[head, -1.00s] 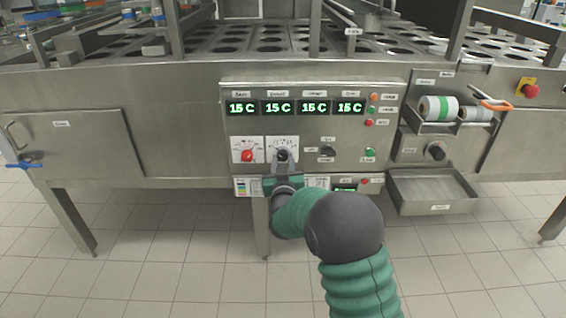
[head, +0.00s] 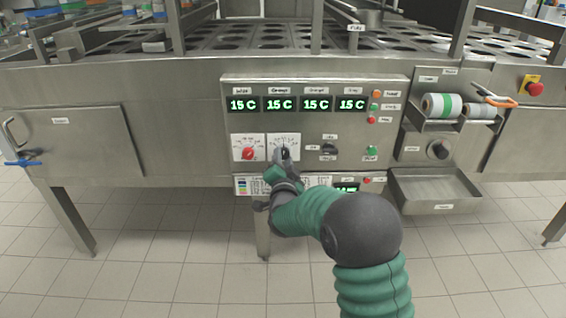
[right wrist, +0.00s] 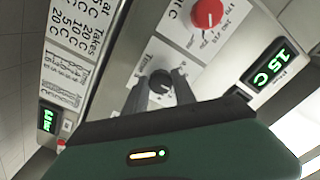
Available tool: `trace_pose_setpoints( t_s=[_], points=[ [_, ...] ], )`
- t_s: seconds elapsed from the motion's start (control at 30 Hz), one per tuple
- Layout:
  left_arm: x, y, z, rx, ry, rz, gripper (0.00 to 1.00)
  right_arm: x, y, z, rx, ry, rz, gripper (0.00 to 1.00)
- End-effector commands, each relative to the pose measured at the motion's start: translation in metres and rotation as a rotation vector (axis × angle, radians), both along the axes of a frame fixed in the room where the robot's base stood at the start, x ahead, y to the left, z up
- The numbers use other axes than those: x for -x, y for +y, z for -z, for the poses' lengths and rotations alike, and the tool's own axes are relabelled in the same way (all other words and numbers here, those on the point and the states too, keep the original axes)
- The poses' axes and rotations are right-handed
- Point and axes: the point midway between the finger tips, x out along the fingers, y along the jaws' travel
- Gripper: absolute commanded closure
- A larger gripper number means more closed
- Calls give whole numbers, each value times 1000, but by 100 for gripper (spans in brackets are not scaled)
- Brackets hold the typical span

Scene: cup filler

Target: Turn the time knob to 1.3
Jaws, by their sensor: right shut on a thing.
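The time knob (head: 284,153) is a dark dial on a white scale plate on the control panel. In the right wrist view the black knob (right wrist: 161,82) sits between the fingertips of my right gripper (right wrist: 163,84). In the head view my right gripper (head: 284,158) reaches up to the knob from below, shut on it and rolled to one side. The fingers and hand hide part of the dial, and I cannot read the value it points to. My left gripper is not in view.
A red knob (head: 248,154) sits just left on its own plate. A black switch (head: 329,149) and green button (head: 372,151) are to the right. Green displays (head: 298,104) reading 15 C run above. A metal tray (head: 434,186) juts out at lower right.

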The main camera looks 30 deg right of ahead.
Motion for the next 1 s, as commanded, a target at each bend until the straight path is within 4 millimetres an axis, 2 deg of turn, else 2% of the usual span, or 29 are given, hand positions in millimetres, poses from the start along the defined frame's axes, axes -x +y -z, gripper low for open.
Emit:
trace_pose_setpoints(
  t_s=[0.5, 1.0],
  points=[
    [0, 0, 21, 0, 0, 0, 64, 1, -1, 4, -358, -213, 5, 100],
    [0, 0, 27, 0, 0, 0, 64, 1, -1, 4, -472, -278, 7, 100]
  ],
)
